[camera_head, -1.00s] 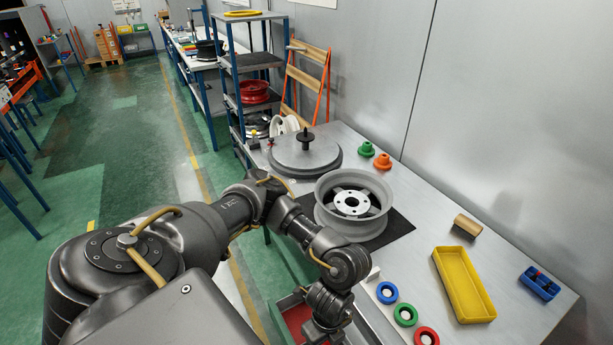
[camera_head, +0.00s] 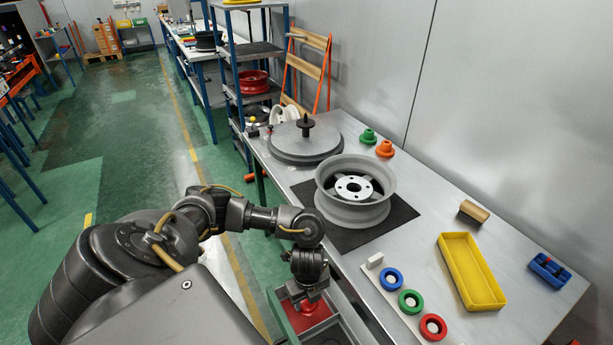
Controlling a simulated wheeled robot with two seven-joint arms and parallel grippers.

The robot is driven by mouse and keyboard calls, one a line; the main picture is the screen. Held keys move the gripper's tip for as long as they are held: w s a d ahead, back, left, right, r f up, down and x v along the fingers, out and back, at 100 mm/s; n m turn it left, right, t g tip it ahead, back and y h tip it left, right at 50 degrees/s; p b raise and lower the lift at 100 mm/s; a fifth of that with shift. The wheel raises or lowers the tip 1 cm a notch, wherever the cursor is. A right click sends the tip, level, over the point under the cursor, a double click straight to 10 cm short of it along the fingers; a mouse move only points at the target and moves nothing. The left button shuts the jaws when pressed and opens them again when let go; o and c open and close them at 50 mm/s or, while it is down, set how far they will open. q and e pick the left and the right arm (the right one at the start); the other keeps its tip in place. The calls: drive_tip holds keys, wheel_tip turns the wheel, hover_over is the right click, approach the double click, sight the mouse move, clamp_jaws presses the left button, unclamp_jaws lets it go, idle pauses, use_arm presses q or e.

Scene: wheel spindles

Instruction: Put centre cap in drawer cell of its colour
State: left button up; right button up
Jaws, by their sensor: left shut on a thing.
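An open drawer (camera_head: 345,319) juts out below the front edge of the bench, with a red cell floor showing inside and a green strip along its left side. My left gripper (camera_head: 312,300) points down over the drawer, above the red area. The rest of the drawer's cells are partly hidden by my arm and the picture edge. My right gripper is not in view.
A round turntable (camera_head: 306,147) stands behind.

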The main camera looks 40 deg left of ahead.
sight(306, 302)
use_arm(q)
drive_tip(key=shift+w+a+f, duration=0.25)
drive_tip(key=shift+a+f, duration=0.15)
drive_tip(key=shift+f, duration=0.15)
drive_tip(key=shift+a+f, duration=0.15)
drive_tip(key=shift+f, duration=0.05)
wheel_tip(306, 302, down, 3)
drive_tip(key=shift+w+a+f+b, duration=0.15)
drive_tip(key=shift+f+b, duration=0.05)
drive_tip(key=shift+b, duration=0.15)
drive_tip(key=o, duration=1)
drive_tip(key=shift+c, duration=0.2)
